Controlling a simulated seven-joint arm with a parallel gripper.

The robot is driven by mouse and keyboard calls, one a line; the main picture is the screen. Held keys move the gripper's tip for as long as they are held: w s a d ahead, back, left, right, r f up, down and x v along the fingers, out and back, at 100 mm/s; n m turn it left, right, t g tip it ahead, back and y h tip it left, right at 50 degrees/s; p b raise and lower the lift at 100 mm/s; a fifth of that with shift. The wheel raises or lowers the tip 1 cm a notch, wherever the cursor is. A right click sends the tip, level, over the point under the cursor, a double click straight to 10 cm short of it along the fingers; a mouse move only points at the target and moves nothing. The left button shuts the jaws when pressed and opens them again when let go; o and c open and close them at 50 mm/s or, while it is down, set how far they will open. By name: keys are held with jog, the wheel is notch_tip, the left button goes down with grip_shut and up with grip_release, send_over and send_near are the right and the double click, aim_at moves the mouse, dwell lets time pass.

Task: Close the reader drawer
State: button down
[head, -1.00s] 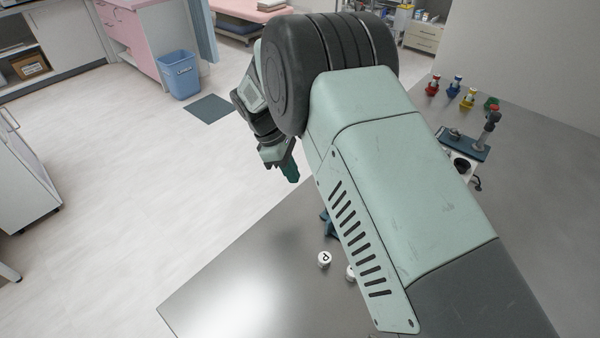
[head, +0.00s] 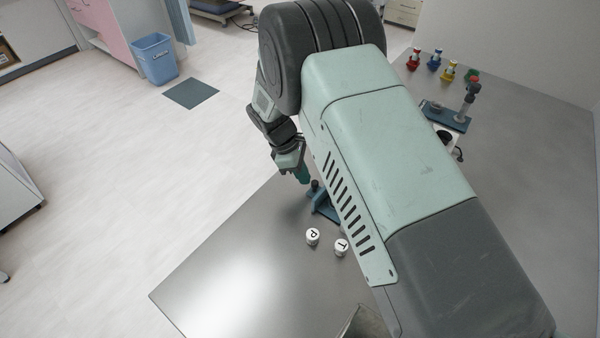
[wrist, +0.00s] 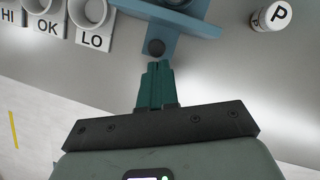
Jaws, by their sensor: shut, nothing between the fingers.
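The reader drawer appears to be the blue piece (head: 325,207) at the table's near-left edge, partly hidden behind my arm. It also shows as a blue bar and strip at the top of the wrist view (wrist: 186,20). A dark round knob (wrist: 155,47) sits on its near end. How far the drawer stands out cannot be told. My gripper (head: 304,179) is shut and empty, beside the knob in the head view. In the wrist view its green fingertips (wrist: 158,68) point at the knob, just short of it; contact is unclear.
White cups marked HI, OK and LO (wrist: 62,28) stand left of the blue piece. White caps marked P (head: 313,236) and T (head: 341,247) stand on the grey table (head: 240,280). Coloured bottles (head: 435,62) and a blue stand (head: 445,116) are farther back.

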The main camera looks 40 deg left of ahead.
send_over(328, 202)
jog(key=shift+d, duration=0.1)
dwell(0.4)
